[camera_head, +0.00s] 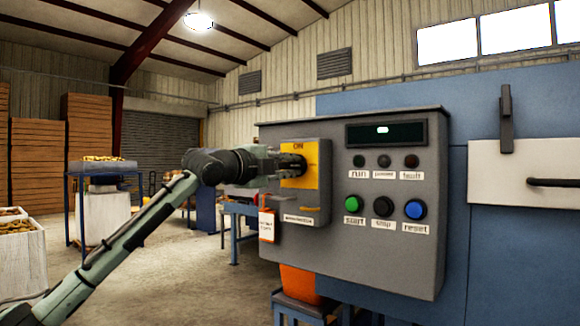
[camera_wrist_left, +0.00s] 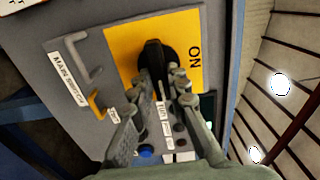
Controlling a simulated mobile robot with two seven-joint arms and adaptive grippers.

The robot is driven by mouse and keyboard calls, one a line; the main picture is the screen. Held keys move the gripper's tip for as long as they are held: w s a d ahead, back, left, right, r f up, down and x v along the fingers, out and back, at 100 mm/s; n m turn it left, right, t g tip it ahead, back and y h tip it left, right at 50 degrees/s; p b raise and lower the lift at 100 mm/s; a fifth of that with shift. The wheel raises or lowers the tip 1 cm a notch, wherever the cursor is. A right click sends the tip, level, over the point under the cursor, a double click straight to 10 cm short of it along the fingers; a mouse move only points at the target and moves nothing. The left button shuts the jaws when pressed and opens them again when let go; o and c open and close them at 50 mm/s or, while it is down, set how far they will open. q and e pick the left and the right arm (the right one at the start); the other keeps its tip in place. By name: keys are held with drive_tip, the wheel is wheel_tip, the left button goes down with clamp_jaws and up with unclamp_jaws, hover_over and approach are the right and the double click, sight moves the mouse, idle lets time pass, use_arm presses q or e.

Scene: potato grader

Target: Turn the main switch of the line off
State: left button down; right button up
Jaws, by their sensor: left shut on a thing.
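The main switch is a black handle (camera_wrist_left: 153,55) on a yellow plate (camera_head: 313,157) marked ON, at the left of the grey control panel. In the head view the plate's ON is at its top edge; in the wrist view the picture is rolled and ON is at the right. My left gripper (camera_head: 290,165) reaches the switch from the left. In the left wrist view its fingers (camera_wrist_left: 162,84) are on both sides of the handle, shut on it. The fingers hide part of the handle, so its exact angle is hard to tell. My right gripper is not in view.
The panel (camera_head: 385,270) also has a dark display (camera_head: 386,132), three lamps, and green start (camera_head: 351,203), black stop (camera_head: 383,206) and blue reset (camera_head: 415,209) buttons. A red-edged tag (camera_head: 267,225) hangs below the gripper. Potato crates (camera_head: 22,262) stand at the left.

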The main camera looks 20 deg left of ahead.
use_arm(q)
drive_tip(key=shift+f, duration=0.1)
idle(0.5)
drive_tip(key=c, duration=1.5)
unclamp_jaws()
drive_tip(key=shift+s, duration=0.1)
drive_tip(key=v, duration=1.2)
